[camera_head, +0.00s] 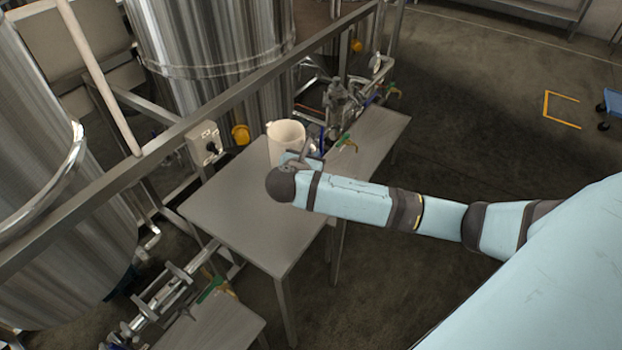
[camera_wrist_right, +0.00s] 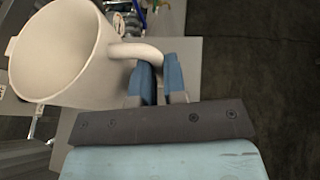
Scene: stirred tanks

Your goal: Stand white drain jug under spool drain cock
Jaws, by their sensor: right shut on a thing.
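The white jug (camera_head: 285,138) is upright at the back right of the steel table; I cannot tell whether it rests on it or hangs just above. In the right wrist view the jug (camera_wrist_right: 62,52) shows its open, empty-looking mouth at upper left. My right gripper (camera_wrist_right: 159,70) is shut on the jug's handle (camera_wrist_right: 140,52). In the head view this gripper (camera_head: 302,156) is partly hidden by my wrist. Metal pipework with valves (camera_head: 340,102) stands just right of the jug, with a green-handled valve (camera_head: 347,141); I cannot tell which part is the spool drain cock. My left gripper is out of view.
The steel table (camera_head: 235,215) is bare in front of the jug. A lower steel surface (camera_head: 375,135) lies to the right, under the pipework. A steel rail (camera_head: 245,85) runs above and behind, before large tanks (camera_head: 205,50). A grey switch box (camera_head: 204,143) hangs on it.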

